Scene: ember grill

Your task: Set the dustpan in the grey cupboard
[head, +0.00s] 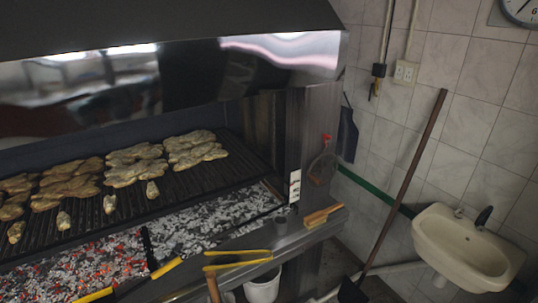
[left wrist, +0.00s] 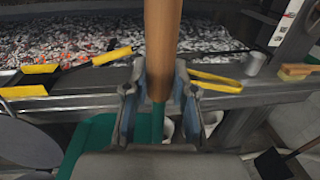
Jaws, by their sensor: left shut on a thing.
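In the head view only the top of the wooden handle (head: 213,288) shows at the bottom edge, in front of the grill's ledge. I cannot make out an open grey cupboard in either view. My right gripper is not in view.
Yellow-handled tongs (head: 238,258) and a wooden brush (head: 323,215) lie on the metal ledge by the hot coals (head: 190,222). A white bucket (head: 262,288) stands below. A long pole (head: 405,180) leans against the tiled wall near the sink (head: 465,250).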

